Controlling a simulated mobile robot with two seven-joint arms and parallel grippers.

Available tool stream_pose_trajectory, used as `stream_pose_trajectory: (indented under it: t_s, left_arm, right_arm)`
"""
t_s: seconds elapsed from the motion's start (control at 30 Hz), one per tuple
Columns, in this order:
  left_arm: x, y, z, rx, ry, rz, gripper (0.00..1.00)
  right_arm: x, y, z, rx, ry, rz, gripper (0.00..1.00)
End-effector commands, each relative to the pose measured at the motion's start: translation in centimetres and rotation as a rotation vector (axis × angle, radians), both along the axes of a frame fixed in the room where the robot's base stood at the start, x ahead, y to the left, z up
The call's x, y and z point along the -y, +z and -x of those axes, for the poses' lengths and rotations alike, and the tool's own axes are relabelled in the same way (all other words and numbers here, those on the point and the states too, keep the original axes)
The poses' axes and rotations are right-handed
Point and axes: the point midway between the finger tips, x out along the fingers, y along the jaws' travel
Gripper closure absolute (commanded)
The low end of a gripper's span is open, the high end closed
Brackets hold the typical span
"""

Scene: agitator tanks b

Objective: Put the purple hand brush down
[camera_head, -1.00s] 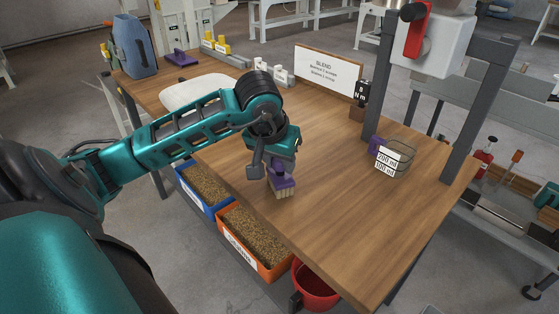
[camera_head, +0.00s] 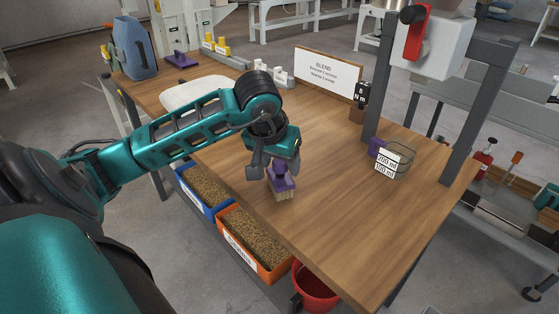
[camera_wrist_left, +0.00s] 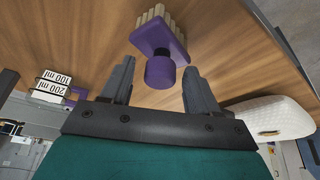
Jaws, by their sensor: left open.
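The purple hand brush (camera_head: 282,184) stands on its pale bristles on the wooden table (camera_head: 340,215), near the front edge, with its knob up. My left gripper (camera_head: 272,166) is just above and behind it, tilted. In the left wrist view the gripper (camera_wrist_left: 157,85) is open, and the brush (camera_wrist_left: 163,45) lies beyond its fingertips, with the round knob nearest. The fingers look clear of the knob. My right gripper does not show.
A clear measuring jug with a purple handle (camera_head: 395,160) stands to the right, near a grey frame post (camera_head: 379,80). A white pad (camera_head: 195,93), a blue jug (camera_head: 133,47) and a sign (camera_head: 328,72) stand farther back. Bins of grain (camera_head: 250,238) sit below the front edge.

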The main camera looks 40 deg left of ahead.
Motion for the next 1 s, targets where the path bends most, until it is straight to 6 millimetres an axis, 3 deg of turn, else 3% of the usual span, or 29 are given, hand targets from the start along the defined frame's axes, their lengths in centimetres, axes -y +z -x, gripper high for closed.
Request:
stream_pose_trajectory:
  t_s: [0.3, 0.5, 0.7, 1.0]
  left_arm:
    - [0.7, 6.5, 2.3, 0.009, -0.001, -0.006, 0.4]
    - [1.1, 9.5, 3.6, 0.005, 0.0, -0.003, 0.4]
    - [1.3, 10.7, 4.2, 0.002, 0.001, -0.003, 0.4]
    - [1.3, 10.7, 4.2, 0.002, 0.0, -0.001, 0.4]
  right_arm:
    - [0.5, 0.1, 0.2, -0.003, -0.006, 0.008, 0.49]
    - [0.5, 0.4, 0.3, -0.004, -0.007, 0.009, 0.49]
    - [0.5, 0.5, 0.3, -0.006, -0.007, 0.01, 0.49]
    - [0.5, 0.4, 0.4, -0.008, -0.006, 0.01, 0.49]
